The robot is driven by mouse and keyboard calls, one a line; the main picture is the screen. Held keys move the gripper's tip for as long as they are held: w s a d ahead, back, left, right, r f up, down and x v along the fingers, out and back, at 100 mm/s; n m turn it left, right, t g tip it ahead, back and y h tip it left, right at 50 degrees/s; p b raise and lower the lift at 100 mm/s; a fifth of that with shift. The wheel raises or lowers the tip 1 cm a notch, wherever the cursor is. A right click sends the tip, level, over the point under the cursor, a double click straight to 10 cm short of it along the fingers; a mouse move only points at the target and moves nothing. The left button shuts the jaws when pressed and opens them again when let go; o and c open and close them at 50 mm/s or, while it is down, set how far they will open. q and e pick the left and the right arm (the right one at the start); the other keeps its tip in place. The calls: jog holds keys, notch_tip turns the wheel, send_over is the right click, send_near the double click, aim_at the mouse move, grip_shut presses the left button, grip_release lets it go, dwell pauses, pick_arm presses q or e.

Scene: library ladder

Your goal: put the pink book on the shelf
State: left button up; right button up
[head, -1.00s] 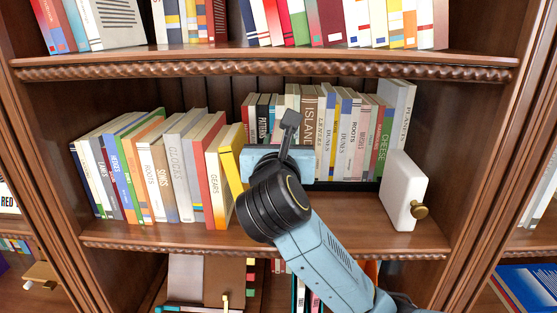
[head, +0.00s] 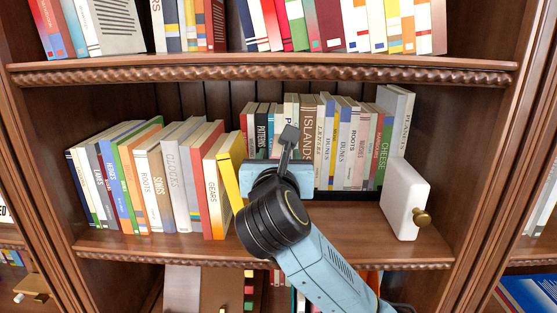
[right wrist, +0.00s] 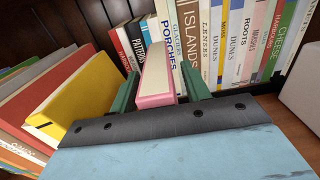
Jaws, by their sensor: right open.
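The pink book (right wrist: 156,100) shows in the right wrist view, its pink cover edge and pale pages between the two dark green fingers of my right gripper (right wrist: 160,85). The fingers are open, one on each side of it. In the head view my right gripper (head: 288,145) reaches into the middle shelf (head: 340,225), in the gap between the leaning left row and the back row. The pink book is hidden behind the gripper there. Whether the book's foot rests on the shelf is hidden. My left gripper is not in view.
A leaning yellow book (head: 229,172) ends the left row (right wrist: 85,95), close to my gripper's left. An upright row with the brown ISLANDS book (head: 308,125) stands behind. A white block with a brass knob (head: 403,198) stands at right. The front shelf between is bare.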

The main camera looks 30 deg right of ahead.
jog(key=shift+r, duration=0.3)
jog(key=p+v, duration=0.1)
jog(key=v, duration=1.1)
jog(key=shift+f+p, duration=0.2)
jog(key=shift+p, duration=0.1)
